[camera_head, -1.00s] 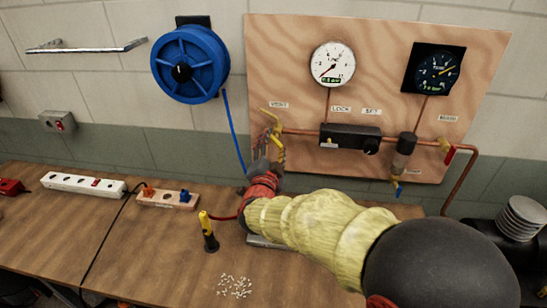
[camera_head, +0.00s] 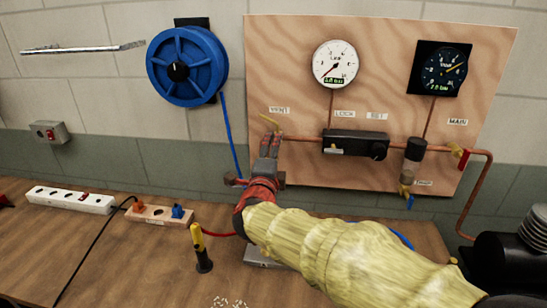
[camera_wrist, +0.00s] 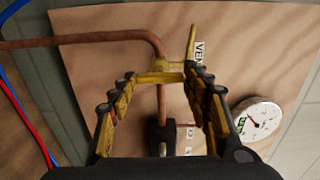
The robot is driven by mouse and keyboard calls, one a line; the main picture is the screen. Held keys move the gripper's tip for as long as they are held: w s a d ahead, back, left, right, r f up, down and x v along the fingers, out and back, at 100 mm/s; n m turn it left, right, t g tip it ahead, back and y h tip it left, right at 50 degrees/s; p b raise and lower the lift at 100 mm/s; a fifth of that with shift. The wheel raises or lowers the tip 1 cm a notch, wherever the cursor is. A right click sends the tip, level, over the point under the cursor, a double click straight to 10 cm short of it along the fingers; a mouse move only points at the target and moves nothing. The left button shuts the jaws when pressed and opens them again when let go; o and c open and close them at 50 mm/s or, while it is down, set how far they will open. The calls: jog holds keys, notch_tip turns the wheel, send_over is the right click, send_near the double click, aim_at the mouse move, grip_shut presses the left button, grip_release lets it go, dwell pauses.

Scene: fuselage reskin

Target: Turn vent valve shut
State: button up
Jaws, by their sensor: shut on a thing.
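The vent valve has a thin yellow lever (camera_head: 270,123) beside the VENT label on the plywood panel. In the wrist view its yellow body (camera_wrist: 162,75) sits between my fingertips, and the lever (camera_wrist: 192,42) sticks out past the right finger, next to the label. My gripper (camera_head: 271,140) reaches up to the valve from below. In the wrist view my gripper (camera_wrist: 160,75) has a finger on each side of the valve and is shut on it. The fingers partly hide the valve in the head view.
Copper pipe (camera_head: 300,138) runs right from the valve to a black regulator (camera_head: 355,144) and a red-handled main valve (camera_head: 462,158). Two gauges (camera_head: 335,64) are above. A blue hose reel (camera_head: 187,66) hangs left. A yellow-black tool (camera_head: 200,248) and power strips (camera_head: 68,199) are on the bench.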

dwell(0.3)
jog(key=o, duration=1.2)
jog(key=shift+c, duration=0.2)
jog(key=s+a, duration=0.2)
jog(key=s, duration=1)
jog(key=shift+w+a, duration=0.1)
jog(key=shift+a, duration=0.05)
